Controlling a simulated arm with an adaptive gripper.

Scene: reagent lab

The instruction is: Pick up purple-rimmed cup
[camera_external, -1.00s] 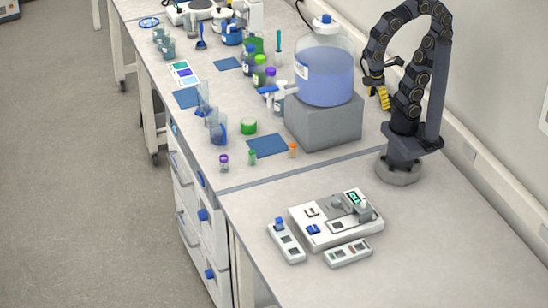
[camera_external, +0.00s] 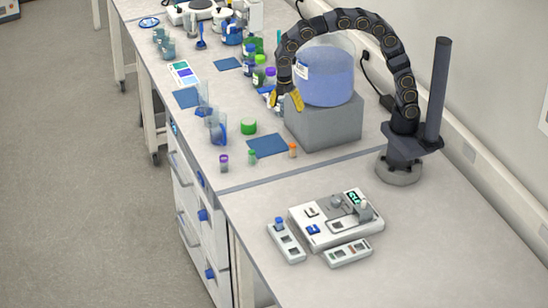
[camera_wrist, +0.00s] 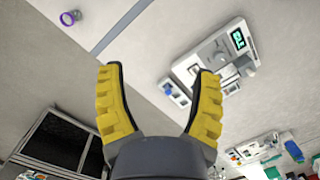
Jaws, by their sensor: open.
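The purple-rimmed cup (camera_external: 224,162) is small and stands upright on the bench near its left edge, just behind the bench seam, in the external view. In the wrist view it shows as a purple ring (camera_wrist: 69,17) at the upper left, apart from my fingers. My gripper (camera_external: 285,103) points down beside the grey block, behind and to the right of the cup and above the bench. Its two yellow fingers are spread, with nothing between them in the wrist view (camera_wrist: 154,72).
A big blue-liquid bottle (camera_external: 325,80) stands on a grey block (camera_external: 325,125), close to my arm. Glass beakers (camera_external: 217,128), a green-lidded dish (camera_external: 249,126), a blue mat (camera_external: 268,145) and small green and orange vials (camera_external: 292,150) are near the cup. A device (camera_external: 335,220) sits in front.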

